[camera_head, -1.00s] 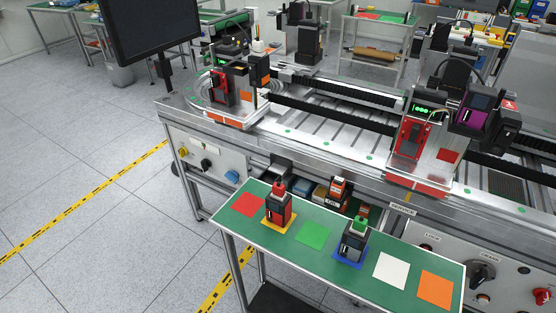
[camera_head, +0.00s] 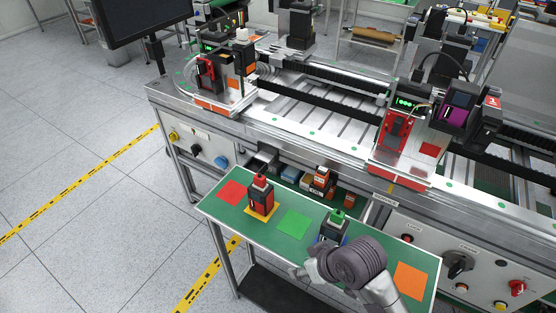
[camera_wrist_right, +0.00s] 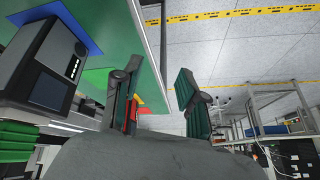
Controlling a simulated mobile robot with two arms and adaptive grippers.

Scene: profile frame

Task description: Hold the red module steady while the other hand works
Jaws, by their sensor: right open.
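The red module (camera_head: 261,197), red and black with a red knob on top, stands upright on a yellow square on the green side table (camera_head: 228,205). My right gripper (camera_head: 302,272) is at the table's front edge, right of and nearer than the red module, and apart from it. In the right wrist view, which is upside down, its two fingers (camera_wrist_right: 160,92) are spread with nothing held between them. A bit of red, seemingly the red module (camera_wrist_right: 132,115), shows partly hidden behind one finger. My left gripper is not in view.
A dark module with a green knob (camera_head: 333,226) stands close behind my right arm; it is large in the wrist view (camera_wrist_right: 48,60). Flat red, green (camera_head: 294,225) and orange (camera_head: 411,281) squares lie on the table. The conveyor bench (camera_head: 300,135) stands behind.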

